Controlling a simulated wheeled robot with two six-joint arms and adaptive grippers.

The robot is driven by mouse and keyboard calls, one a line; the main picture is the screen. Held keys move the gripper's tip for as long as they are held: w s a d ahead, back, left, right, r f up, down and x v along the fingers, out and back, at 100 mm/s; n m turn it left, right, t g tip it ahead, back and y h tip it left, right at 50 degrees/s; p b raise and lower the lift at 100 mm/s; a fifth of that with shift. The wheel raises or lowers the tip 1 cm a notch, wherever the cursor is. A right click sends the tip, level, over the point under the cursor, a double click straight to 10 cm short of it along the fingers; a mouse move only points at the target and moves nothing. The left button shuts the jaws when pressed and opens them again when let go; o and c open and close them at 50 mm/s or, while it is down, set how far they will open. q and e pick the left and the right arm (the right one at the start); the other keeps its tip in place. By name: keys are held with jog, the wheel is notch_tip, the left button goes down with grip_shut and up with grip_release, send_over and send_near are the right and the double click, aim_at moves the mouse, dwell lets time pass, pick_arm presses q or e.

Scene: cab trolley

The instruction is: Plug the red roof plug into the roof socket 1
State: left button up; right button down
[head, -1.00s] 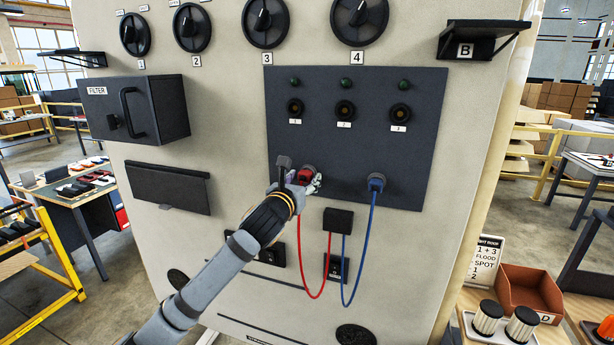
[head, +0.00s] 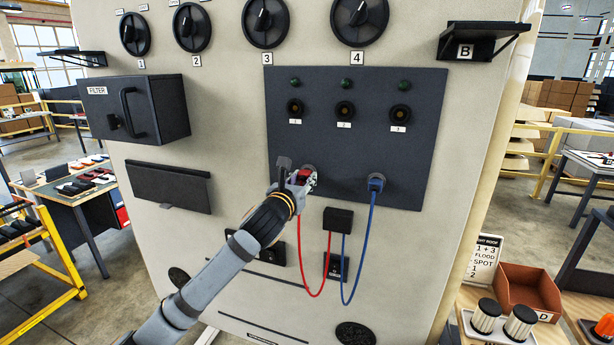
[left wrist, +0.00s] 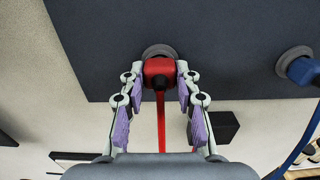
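The red roof plug (left wrist: 160,71) is at a round grey holder low on the dark panel; whether it is seated or slightly out, I cannot tell. My left gripper (head: 307,180) is at the plug, and in the left wrist view its fingers (left wrist: 160,76) are against both sides of the red body. A red cable (left wrist: 161,120) hangs down between the fingers. Roof socket 1 (head: 295,107) is the leftmost of three dark round sockets higher on the panel, above a small label, and looks empty. My right gripper is not in view.
A blue plug (head: 376,182) sits in a holder to the right, its cable looping down to the black box (head: 338,219). Dark green lamps (head: 345,82) sit above the sockets. The filter box (head: 135,107) juts out at left. The panel between plug and sockets is clear.

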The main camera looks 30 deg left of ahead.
aim_at(302, 178)
pick_arm(q)
grip_shut()
jog(key=shift+s+f, duration=0.1)
jog(key=shift+s, duration=0.1)
jog(key=shift+b+v, duration=0.45)
jog(key=shift+v, duration=0.4)
jog(key=shift+s, duration=0.35)
jog(key=shift+s+d+b, duration=0.15)
jog(key=shift+b, duration=0.25)
jog(key=shift+s+b, duration=0.6)
jog(key=shift+b, duration=0.1)
jog(key=shift+b+v, duration=0.9)
jog(key=shift+b, duration=0.25)
jog(key=shift+d, duration=0.1)
